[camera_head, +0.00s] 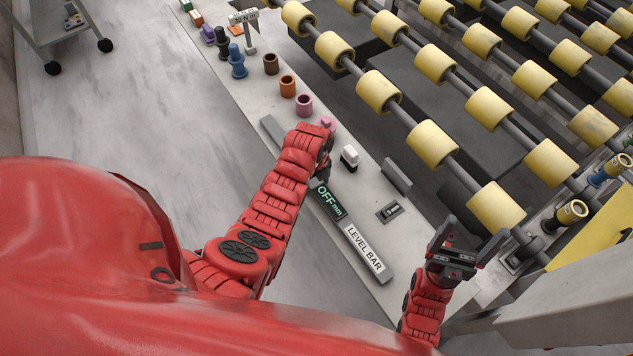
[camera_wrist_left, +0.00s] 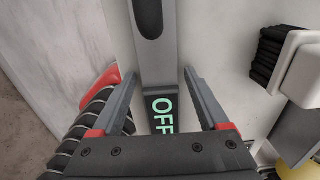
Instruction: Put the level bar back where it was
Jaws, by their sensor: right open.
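The level bar (camera_head: 365,248) is a long grey bar with a white LEVEL BAR label and a dark display reading OFF. It lies slantwise along the near edge of the pale slab (camera_head: 365,200). My left gripper (camera_head: 322,172) is over the bar's middle and hides part of it in the head view. In the left wrist view its open fingers (camera_wrist_left: 168,100) stand on either side of the bar (camera_wrist_left: 155,60), near the OFF display, with gaps visible. My right gripper (camera_head: 455,240) is open and empty, right of the bar's labelled end.
A white-and-black brush-like block (camera_head: 349,157) stands beside the bar. Yellow rollers (camera_head: 432,143) lie beyond. A switch plate (camera_head: 390,211) is near the bar.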

